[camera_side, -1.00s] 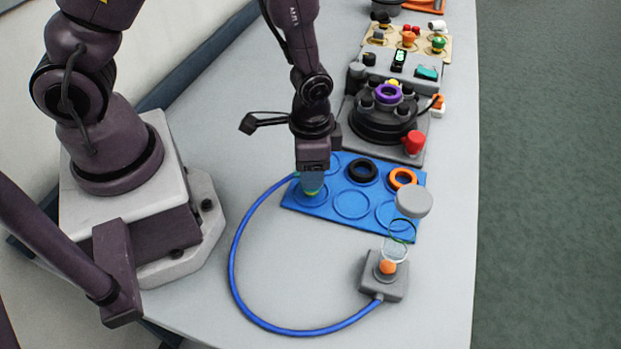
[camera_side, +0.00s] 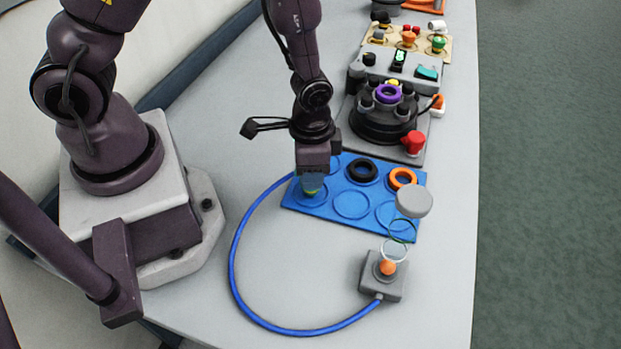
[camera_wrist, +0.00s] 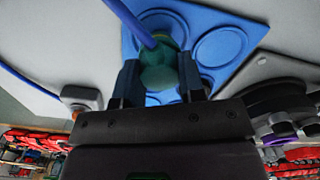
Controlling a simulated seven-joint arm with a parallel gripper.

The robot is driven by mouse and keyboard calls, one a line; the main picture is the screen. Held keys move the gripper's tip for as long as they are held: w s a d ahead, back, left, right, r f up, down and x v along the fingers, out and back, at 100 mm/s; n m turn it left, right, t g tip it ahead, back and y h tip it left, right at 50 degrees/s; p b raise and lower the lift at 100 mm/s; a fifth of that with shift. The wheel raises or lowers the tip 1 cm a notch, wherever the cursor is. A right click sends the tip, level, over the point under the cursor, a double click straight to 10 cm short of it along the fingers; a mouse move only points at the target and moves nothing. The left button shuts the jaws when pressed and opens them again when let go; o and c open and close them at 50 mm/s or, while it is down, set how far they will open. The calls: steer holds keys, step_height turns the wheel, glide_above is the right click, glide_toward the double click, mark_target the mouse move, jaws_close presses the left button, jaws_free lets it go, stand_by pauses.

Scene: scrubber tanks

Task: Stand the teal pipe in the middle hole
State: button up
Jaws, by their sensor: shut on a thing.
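My gripper (camera_side: 312,184) is low over the left front recess of the blue tray (camera_side: 334,211). It is shut on a teal piece (camera_wrist: 160,74), which I take as the teal pipe. In the wrist view the piece sits between both fingers, with a blue hose (camera_wrist: 132,22) running up to it. In the side view the fingers hide most of the piece, and a yellow-green bit shows beneath them. I cannot tell whether it touches the tray. No hole that is plainly the middle one stands out.
A black ring (camera_side: 361,179) and an orange ring (camera_side: 415,177) sit on the tray's back row. The hose loops in front to a grey block (camera_side: 369,286) with an orange tip. A grey disc (camera_side: 414,203) tops clear tubing. Dark machinery (camera_side: 383,128) stands behind.

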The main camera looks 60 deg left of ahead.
steer(key=shift+r, duration=2.35)
steer(key=w+a+r, duration=0.4)
steer(key=w, duration=0.4)
steer(key=w+a+r+n, duration=0.1)
steer(key=w+a+r, duration=0.2)
steer(key=w, duration=0.5)
steer(key=w+a+r, duration=0.4)
steer(key=w, duration=0.3)
steer(key=shift+w+d+f, duration=0.1)
steer(key=shift+f, duration=1.4)
steer(key=shift+w+d+f, duration=0.1)
steer(key=shift+f, duration=1.4)
steer(key=shift+s+f, duration=0.1)
steer(key=shift+f, duration=0.3)
steer(key=shift+f, duration=0.3)
steer(key=shift+f, duration=0.75)
